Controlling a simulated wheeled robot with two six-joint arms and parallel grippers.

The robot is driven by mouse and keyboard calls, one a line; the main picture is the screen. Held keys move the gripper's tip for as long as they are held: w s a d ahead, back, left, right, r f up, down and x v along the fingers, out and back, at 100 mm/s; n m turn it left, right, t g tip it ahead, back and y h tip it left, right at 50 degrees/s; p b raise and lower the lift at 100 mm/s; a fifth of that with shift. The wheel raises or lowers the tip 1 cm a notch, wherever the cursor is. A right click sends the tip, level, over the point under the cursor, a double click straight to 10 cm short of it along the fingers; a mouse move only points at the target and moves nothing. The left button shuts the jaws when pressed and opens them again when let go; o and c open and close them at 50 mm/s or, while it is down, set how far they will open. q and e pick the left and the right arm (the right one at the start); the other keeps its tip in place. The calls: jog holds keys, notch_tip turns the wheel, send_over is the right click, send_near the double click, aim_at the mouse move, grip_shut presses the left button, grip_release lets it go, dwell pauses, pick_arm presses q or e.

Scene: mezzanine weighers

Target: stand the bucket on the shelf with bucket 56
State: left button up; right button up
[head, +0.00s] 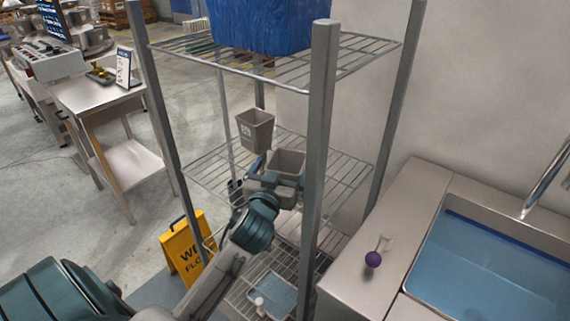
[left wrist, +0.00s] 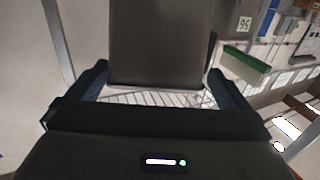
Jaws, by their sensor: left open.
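The grey bucket (head: 289,159) is at the middle wire shelf (head: 338,187) of the metal rack, upright, beside bucket 56 (head: 254,128). Bucket 56 is a similar grey bucket with a white number label and stands further back to the left. My left gripper (head: 279,177) is open, its blue fingers on either side of the near bucket. In the left wrist view the bucket (left wrist: 160,45) fills the space between the fingers, with slim gaps beside it. Bucket 56's label (left wrist: 243,24) shows upside down there. My arm hides the bucket's lower part, so its contact with the shelf is unclear.
A rack post (head: 320,130) stands just right of the bucket. A blue crate (head: 265,28) sits on the top shelf, a shallow tray (head: 275,294) below. A yellow wet-floor sign (head: 184,250) stands left; a sink (head: 490,265) is at right.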

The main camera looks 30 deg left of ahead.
pick_arm(q)
jog(key=b+v, duration=0.1)
jog(key=v, duration=0.7)
pick_arm(e)
jog(key=shift+w+d+r, duration=0.1)
jog(key=shift+w+r, duration=0.2)
jog(key=shift+w, duration=0.55)
jog(key=shift+w+r, duration=0.25)
jog(key=shift+w, duration=0.65)
jog(key=shift+w+d+r, duration=0.1)
jog(key=shift+w+r, duration=0.2)
jog(key=shift+w, duration=0.55)
